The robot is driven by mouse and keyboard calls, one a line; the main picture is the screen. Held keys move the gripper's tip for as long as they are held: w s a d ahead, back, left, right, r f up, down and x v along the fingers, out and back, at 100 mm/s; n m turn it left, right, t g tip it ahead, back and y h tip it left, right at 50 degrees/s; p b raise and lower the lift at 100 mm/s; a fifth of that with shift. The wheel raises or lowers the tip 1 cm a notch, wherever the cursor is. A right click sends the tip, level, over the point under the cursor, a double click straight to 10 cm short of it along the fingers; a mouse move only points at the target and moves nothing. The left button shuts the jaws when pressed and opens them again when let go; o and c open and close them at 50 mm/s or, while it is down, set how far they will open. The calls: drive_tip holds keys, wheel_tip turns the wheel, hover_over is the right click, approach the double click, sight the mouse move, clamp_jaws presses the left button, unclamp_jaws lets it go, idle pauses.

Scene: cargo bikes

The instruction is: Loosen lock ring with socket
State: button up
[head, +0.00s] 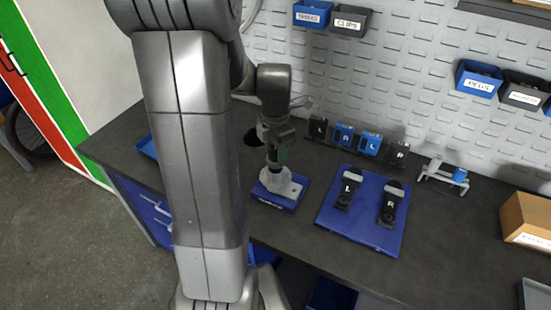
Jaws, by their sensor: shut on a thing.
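My gripper (277,148) points down over the workbench and is shut on a dark tool with some green on it (279,157), which looks like the socket tool. Directly below it, a small blue-based fixture (290,203) carries a light grey rounded part (272,179). The lower end of the tool appears to meet this grey part, but I cannot tell whether it is seated on it. The lock ring cannot be made out at this size.
A blue mat (371,237) to the right bears two black parts marked L and R. Behind stand several labelled black and blue blocks (344,134). A grey stand (438,172) and a cardboard box (527,220) are farther right. Bins (313,14) hang on the wall panel.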

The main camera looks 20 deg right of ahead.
drive_tip(key=m, duration=0.4)
drive_tip(key=shift+m, duration=2.8)
drive_tip(key=shift+f+b, duration=0.7)
drive_tip(key=shift+f, duration=0.3)
drive_tip(key=o, duration=0.8)
drive_tip(key=c, duration=0.8)
